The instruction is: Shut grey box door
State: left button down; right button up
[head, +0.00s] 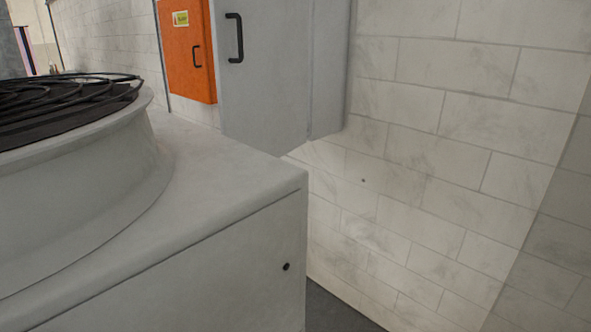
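The grey box (328,75) hangs on the white block wall in the upper middle of the head view. Its grey door (272,75) is a flat panel with a black bar handle (235,38) near its left edge. The door meets the narrow box body at a vertical line on the right. It seems to stand outward at an angle from there, but the inside of the box does not show, so I cannot tell how far. Neither gripper is in view.
A large grey housing (230,225) with a round rim and black grille (60,100) fills the left foreground, below and in front of the box. An orange box (186,55) with a dark handle hangs left of it. The space before the white wall (430,180) at right looks free.

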aim_at(260, 47)
jog(key=i+l+z, duration=0.35)
jog(key=z, duration=0.15)
jog(key=i+l+z, duration=0.1)
jog(key=i+z, duration=0.4)
jog(key=i+l+u, duration=0.1)
jog(key=i+u, duration=0.15)
jog(key=i, duration=0.2)
jog(key=i+l+u, duration=0.25)
jog(key=i, duration=0.15)
jog(key=j, duration=0.1)
